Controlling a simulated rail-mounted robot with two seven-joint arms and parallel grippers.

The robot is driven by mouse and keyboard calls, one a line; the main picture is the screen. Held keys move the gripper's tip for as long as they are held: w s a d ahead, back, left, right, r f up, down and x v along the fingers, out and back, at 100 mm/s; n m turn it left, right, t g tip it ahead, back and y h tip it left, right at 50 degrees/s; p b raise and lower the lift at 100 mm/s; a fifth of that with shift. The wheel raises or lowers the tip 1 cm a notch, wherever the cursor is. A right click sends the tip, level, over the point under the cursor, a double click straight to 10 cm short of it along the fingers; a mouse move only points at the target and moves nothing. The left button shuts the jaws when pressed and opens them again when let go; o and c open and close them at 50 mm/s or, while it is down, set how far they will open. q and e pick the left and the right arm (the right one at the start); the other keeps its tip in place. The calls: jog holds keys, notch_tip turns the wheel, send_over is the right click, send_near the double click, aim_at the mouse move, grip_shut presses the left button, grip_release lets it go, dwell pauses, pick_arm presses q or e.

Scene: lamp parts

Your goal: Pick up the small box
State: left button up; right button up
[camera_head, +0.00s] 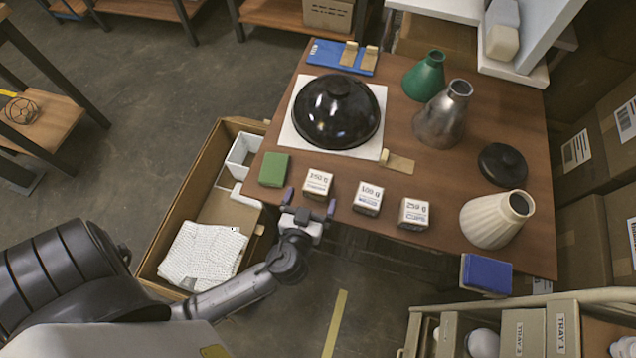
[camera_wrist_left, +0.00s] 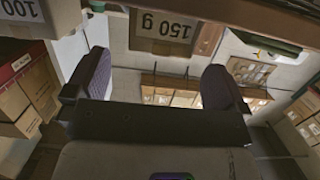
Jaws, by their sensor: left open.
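Three small labelled boxes stand in a row along the table's front edge: a 150 g box (camera_head: 317,184), a 100 g box (camera_head: 368,198) and a third box (camera_head: 414,214) whose label is hard to read. My left gripper (camera_head: 310,203) is open and empty at the front edge, just in front of the 150 g box, its two purple-grey fingers spread to either side. In the left wrist view the 150 g box (camera_wrist_left: 165,28) shows beyond and between the open fingers (camera_wrist_left: 156,82), apart from them. The 100 g box (camera_wrist_left: 24,12) is at the top left there. My right gripper is not in view.
A green block (camera_head: 274,169) lies left of the 150 g box. A black dome (camera_head: 337,111) on a white board is behind. Lampshades (camera_head: 497,219) and a black lid (camera_head: 502,165) are at right. A cardboard bin (camera_head: 165,235) stands left of the table (camera_head: 447,182).

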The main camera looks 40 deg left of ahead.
aim_at(316, 188)
pick_arm(q)
jog(key=shift+x, duration=2.8)
jog(key=shift+s+f, duration=0.1)
jog(key=shift+c, duration=0.3)
jog(key=c, duration=1.1)
